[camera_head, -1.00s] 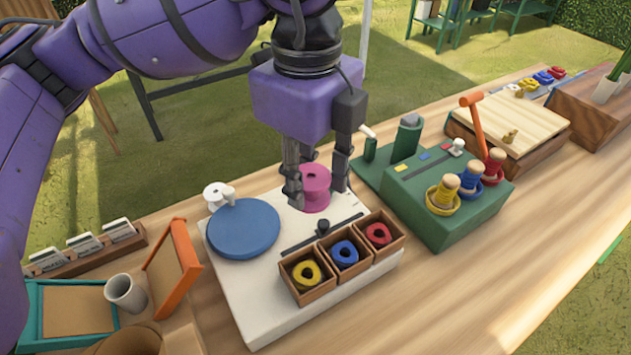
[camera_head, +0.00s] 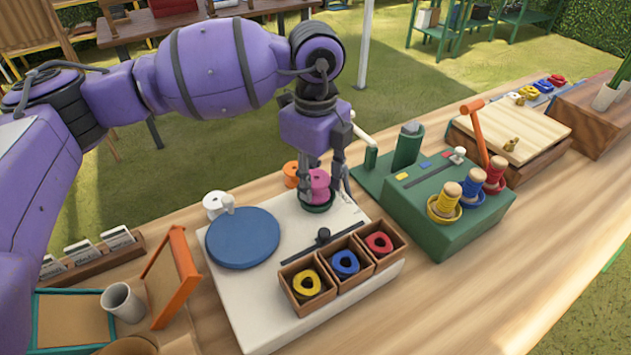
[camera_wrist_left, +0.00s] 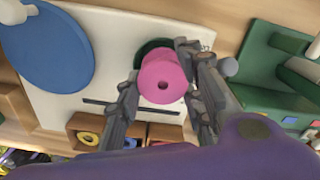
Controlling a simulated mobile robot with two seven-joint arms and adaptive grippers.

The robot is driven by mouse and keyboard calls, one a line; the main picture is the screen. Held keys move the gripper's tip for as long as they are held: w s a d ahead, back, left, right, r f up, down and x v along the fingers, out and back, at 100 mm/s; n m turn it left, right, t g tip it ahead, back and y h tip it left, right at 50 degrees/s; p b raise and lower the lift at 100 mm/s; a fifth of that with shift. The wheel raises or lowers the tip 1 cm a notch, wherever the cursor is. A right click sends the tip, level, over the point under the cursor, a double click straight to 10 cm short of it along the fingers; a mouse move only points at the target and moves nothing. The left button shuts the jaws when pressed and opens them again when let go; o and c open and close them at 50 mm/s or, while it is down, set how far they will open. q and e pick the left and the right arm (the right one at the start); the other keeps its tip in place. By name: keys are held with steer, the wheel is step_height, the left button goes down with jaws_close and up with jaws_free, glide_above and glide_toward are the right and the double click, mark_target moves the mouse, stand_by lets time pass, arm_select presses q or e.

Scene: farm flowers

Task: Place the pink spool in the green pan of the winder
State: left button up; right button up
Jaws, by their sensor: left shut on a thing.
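The pink spool (camera_head: 319,184) is between the fingers of my left gripper (camera_head: 324,181), which is shut on it. The green pan (camera_head: 318,208) of the winder shows directly below the spool, on the white board (camera_head: 240,307). The spool looks upright at the pan; whether it touches the pan's floor I cannot tell. In the left wrist view the pink spool (camera_wrist_left: 163,82) hides much of the green pan (camera_wrist_left: 146,47), and the fingers of my left gripper (camera_wrist_left: 160,68) are on both sides. My right gripper is not in view.
An orange spool (camera_head: 291,172) stands just behind, left of the gripper. A blue disc (camera_head: 242,238) and a white spool (camera_head: 214,203) are to the left. Wooden boxes (camera_head: 343,291) with yellow, blue and red rings are in front. A green stand (camera_head: 440,215) with several spools is right.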

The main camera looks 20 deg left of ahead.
mark_target(315, 179)
arm_select(q)
steer(key=shift+f, duration=0.45)
steer(key=shift+f, duration=0.3)
steer(key=o, duration=1)
steer(key=shift+f, duration=0.1)
steer(key=shift+o, duration=0.2)
step_height(315, 179, up, 13)
steer(key=shift+f, duration=0.1)
